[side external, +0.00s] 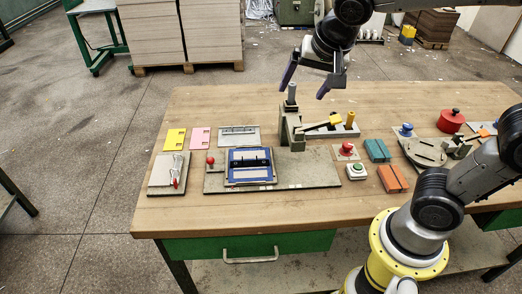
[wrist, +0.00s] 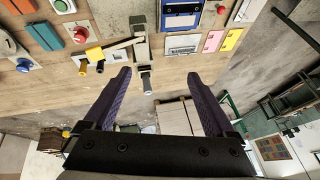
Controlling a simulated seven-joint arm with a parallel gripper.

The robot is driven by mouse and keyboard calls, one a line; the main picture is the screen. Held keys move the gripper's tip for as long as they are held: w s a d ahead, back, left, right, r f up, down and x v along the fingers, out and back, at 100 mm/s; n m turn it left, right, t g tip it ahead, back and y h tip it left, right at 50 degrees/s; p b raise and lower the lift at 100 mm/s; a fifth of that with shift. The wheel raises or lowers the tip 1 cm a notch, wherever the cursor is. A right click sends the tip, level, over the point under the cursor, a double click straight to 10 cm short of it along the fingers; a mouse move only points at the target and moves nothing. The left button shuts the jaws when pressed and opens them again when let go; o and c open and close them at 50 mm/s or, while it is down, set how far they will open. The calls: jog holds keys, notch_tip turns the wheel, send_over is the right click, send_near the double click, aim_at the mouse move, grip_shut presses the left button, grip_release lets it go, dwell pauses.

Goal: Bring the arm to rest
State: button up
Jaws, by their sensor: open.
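My gripper (side external: 305,84) is open and empty, held above the back part of the wooden table. Its two dark purple fingers are spread wide apart, and in the wrist view my gripper (wrist: 160,90) has nothing between its fingertips. Below it stands a grey-green upright fixture (side external: 289,128) with a grey-topped post (side external: 291,93). The post also shows in the wrist view (wrist: 146,82), just beyond the fingertips. In the side view the left finger is close to the post's top; I cannot tell whether they touch.
A yellow-ended lever (side external: 334,119) and a yellow peg (side external: 350,119) stand right of the fixture. A blue-framed device (side external: 250,166) lies left on a base plate (side external: 318,172). The table's front left (side external: 190,213) is clear.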

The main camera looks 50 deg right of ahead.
jog(key=s+f+n+y, duration=0.1)
jog(key=s+n, duration=0.4)
jog(key=s, duration=0.2)
jog(key=s+f+n+y, duration=0.1)
jog(key=s+f+n, duration=0.1)
jog(key=s+n, duration=0.3)
jog(key=s, duration=0.3)
jog(key=shift+s+a+f, duration=0.25)
jog(key=shift+s+a, duration=0.05)
